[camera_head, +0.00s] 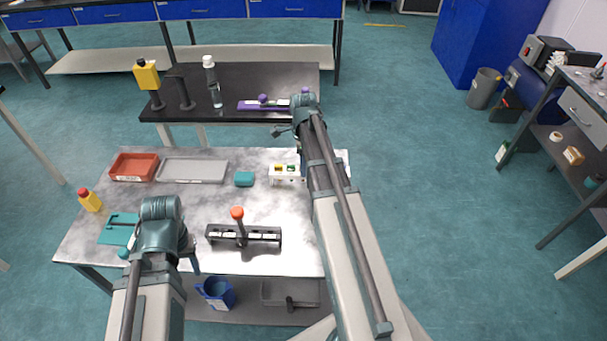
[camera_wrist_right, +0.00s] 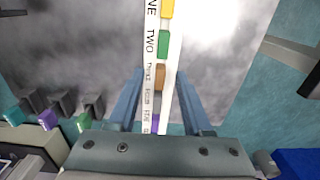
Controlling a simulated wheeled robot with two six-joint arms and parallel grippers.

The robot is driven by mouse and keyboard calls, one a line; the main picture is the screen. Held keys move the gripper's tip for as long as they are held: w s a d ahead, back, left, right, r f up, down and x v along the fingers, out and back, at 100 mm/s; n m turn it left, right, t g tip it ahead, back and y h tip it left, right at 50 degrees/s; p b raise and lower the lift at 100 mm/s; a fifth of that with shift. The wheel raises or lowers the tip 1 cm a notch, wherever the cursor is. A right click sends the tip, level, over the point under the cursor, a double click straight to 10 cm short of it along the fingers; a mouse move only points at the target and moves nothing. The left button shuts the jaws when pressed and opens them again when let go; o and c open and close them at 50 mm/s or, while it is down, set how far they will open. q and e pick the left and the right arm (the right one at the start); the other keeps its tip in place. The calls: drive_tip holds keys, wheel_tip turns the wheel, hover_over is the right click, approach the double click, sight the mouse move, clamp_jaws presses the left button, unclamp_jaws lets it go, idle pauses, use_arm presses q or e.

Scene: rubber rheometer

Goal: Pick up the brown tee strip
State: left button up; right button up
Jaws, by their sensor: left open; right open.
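A white labelled rack (camera_head: 284,179) stands at the far right of the near table, partly behind my right arm. In the right wrist view the rack (camera_wrist_right: 152,45) holds a yellow strip (camera_wrist_right: 167,8), a green strip (camera_wrist_right: 163,43), the brown tee strip (camera_wrist_right: 160,77) and a purple one (camera_wrist_right: 156,122). The brown strip lies between the fingers of my right gripper (camera_wrist_right: 162,76), which is open; contact cannot be told. In the head view my right gripper (camera_head: 283,131) is above the rack and the brown strip is hidden. My left gripper (camera_head: 190,258) is open over the table's front left, fingers mostly hidden.
A black fixture with an orange-knobbed lever (camera_head: 238,228) stands in front. A yellow bottle (camera_head: 90,201) is at left. A black bench (camera_head: 250,83) stands behind.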

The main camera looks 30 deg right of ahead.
drive_tip(key=shift+c, duration=0.2)
clamp_jaws()
drive_tip(key=shift+r, duration=0.1)
wheel_tip(320, 180, up, 10)
drive_tip(key=p, duration=1)
